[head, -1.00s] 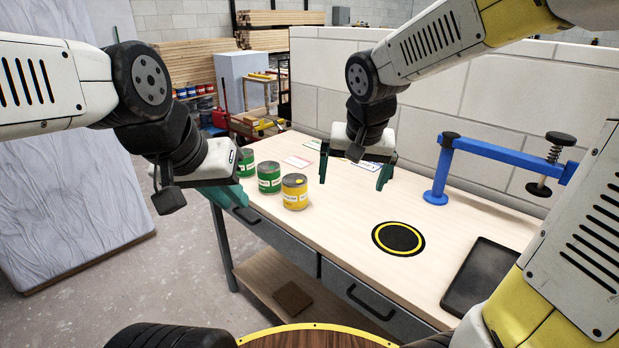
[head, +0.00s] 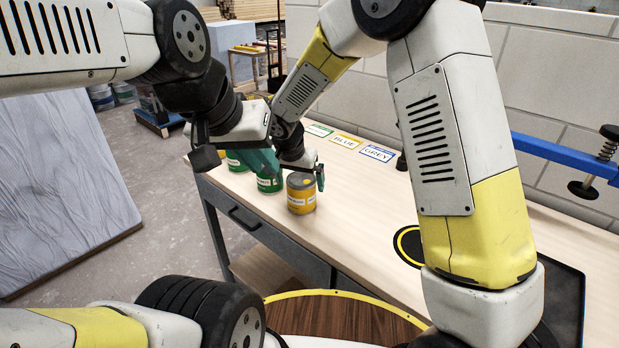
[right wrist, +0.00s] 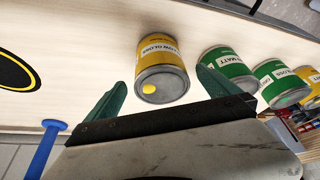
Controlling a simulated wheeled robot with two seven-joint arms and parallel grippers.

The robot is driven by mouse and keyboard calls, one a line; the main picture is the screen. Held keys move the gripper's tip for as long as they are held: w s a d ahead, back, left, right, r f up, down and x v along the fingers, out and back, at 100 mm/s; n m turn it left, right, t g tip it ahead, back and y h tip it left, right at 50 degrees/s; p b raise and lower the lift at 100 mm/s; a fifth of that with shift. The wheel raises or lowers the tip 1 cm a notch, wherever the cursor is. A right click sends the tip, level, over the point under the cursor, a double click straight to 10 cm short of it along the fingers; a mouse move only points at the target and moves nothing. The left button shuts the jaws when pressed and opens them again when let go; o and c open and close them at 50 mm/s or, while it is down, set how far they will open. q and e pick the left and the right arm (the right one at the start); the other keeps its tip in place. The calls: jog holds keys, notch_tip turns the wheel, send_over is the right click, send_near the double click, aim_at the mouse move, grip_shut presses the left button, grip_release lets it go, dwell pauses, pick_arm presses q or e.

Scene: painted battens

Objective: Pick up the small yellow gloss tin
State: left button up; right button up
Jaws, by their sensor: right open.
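The yellow gloss tin (head: 300,197) stands upright on the workbench, near its front edge. In the right wrist view the yellow tin (right wrist: 163,52) shows its gloss label and a grey lid with a yellow dot. My right gripper (right wrist: 160,80) is open, its teal fingers one on each side of the tin's lid end with gaps. In the head view my right gripper (head: 312,172) is just above and behind the tin, partly hidden. My left gripper (head: 259,160) hangs over the green tins to the left; its finger opening is not clear.
Green tins (head: 270,184) (right wrist: 226,63) stand close beside the yellow one, and another yellow tin (right wrist: 309,76) shows beyond them. Label cards (head: 346,141) lie behind. A black round mat with a yellow ring (head: 407,246) and a blue clamp (head: 560,154) are to the right.

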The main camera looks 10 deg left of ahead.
jog(key=x, duration=0.7)
jog(key=shift+w+r, duration=0.1)
jog(key=shift+w, duration=0.05)
jog(key=c, duration=2.1)
jog(key=shift+r, duration=0.15)
